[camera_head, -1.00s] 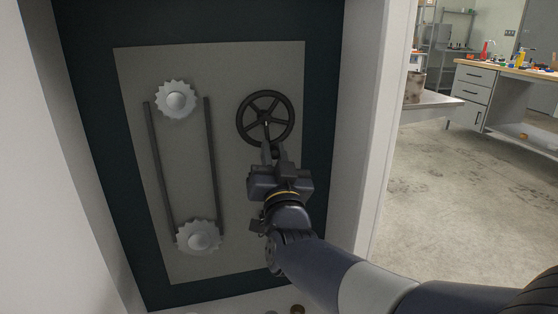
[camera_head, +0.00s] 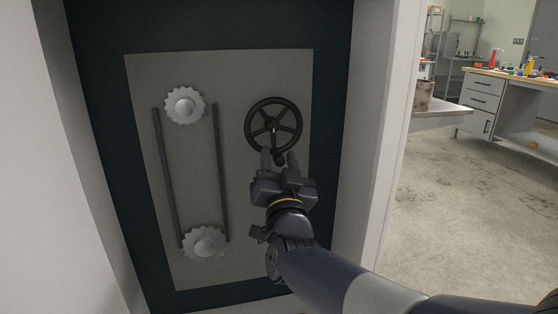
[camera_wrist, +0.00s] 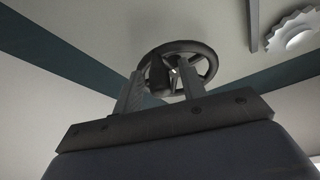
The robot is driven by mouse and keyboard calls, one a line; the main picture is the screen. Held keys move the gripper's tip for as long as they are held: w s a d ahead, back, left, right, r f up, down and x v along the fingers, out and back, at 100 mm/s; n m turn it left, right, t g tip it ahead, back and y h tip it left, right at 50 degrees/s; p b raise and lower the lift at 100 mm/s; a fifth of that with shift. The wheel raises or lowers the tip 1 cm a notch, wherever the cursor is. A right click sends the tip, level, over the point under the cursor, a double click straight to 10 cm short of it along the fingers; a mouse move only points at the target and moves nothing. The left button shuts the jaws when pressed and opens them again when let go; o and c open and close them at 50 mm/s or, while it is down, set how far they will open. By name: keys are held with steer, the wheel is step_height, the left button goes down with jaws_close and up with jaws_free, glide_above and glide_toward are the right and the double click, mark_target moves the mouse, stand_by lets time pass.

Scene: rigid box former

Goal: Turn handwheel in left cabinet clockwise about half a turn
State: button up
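The dark handwheel (camera_head: 295,107) is on the grey panel inside the cabinet, at the upper right of the panel. It has several spokes and a round rim. My gripper (camera_head: 279,157) is at the lower edge of the wheel. In the wrist view the wheel (camera_wrist: 208,58) is just beyond my gripper (camera_wrist: 161,82). The two fingers are apart, with the wheel's dark handle knob (camera_wrist: 158,76) between them and some gap visible beside it. Whether a finger touches the knob is hard to tell.
A toothed upper gear (camera_head: 184,106) and a lower gear (camera_head: 205,242) sit left of the wheel, with two dark bars between them. The cabinet's right wall (camera_head: 372,130) stands close to my arm. A workbench (camera_head: 500,95) is far right beyond open floor.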

steer(key=p+v, duration=0.1)
steer(key=v, duration=0.9)
steer(key=shift+s, duration=0.4)
steer(key=shift+w+f, duration=0.1)
steer(key=shift+f, duration=0.05)
steer(key=b+x, duration=0.1)
steer(key=x, duration=0.9)
steer(key=shift+w, duration=0.4)
steer(key=shift+d+r+n+y, duration=0.2)
steer(key=shift+n+y, duration=0.2)
steer(key=shift+n, duration=0.3)
